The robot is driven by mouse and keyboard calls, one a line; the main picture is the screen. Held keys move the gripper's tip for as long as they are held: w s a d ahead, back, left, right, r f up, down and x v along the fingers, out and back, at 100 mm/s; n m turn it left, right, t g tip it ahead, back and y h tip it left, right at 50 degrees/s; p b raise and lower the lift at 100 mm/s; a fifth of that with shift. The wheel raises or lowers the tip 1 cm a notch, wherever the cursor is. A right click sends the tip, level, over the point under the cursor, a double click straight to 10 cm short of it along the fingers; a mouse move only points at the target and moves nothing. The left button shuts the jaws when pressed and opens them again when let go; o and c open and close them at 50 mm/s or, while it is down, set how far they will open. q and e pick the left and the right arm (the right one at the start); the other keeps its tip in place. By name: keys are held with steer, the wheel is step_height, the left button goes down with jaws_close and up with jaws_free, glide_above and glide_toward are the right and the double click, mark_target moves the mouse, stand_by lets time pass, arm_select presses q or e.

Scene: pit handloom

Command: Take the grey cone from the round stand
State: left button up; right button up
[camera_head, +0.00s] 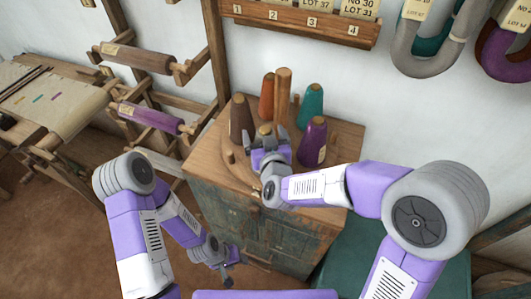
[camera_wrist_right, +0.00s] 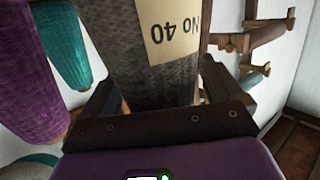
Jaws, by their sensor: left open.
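The grey cone (camera_wrist_right: 150,55) fills the middle of the right wrist view, with a "No 40" label on it. Its lower part lies between the two fingers of my right gripper (camera_wrist_right: 160,100); whether they press on it I cannot tell. In the head view my right gripper (camera_head: 268,145) is at the front of the round stand (camera_head: 238,170) and hides most of the cone; only its tip (camera_head: 265,129) shows. My left gripper (camera_head: 228,270) is open, low in front of the cabinet and away from the cones.
Around the central wooden post (camera_head: 283,95) stand a brown cone (camera_head: 241,120), an orange cone (camera_head: 267,97), a teal cone (camera_head: 311,105) and a purple cone (camera_head: 313,143), close to my right gripper. The stand is on a green cabinet (camera_head: 215,205). A wooden rack (camera_head: 137,58) is left.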

steer(key=c, duration=1.5)
steer(key=shift+r, duration=0.1)
